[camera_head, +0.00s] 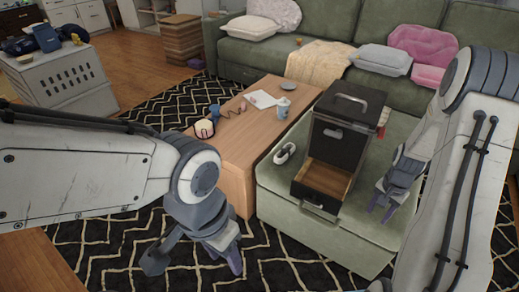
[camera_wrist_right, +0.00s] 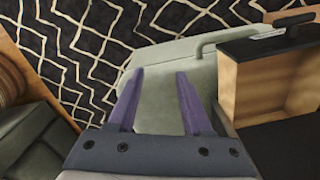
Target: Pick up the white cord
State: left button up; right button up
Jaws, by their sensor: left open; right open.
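A small white looped item (camera_head: 285,153), which looks like the white cord, lies on the green ottoman (camera_head: 275,190) left of the dark drawer box. It is too small to make out clearly. My right gripper (camera_head: 383,203) is open and empty on the other side of the box, over the ottoman's right part. In the right wrist view its two purple fingers (camera_wrist_right: 158,85) are apart with nothing between them, and the cord does not show. My left gripper (camera_head: 195,258) is open and empty, low over the patterned rug in front of the wooden table.
The dark drawer box (camera_head: 345,115) stands on the ottoman with its lower drawer (camera_head: 326,180) pulled out; the drawer (camera_wrist_right: 270,85) also shows beside my right fingers. The wooden table (camera_head: 250,130) holds paper, a cup and small items. A green sofa (camera_head: 330,25) stands behind.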

aim_at(287, 154)
jog(key=u, duration=0.45)
jog(key=i, duration=1.1)
jog(key=z, duration=0.05)
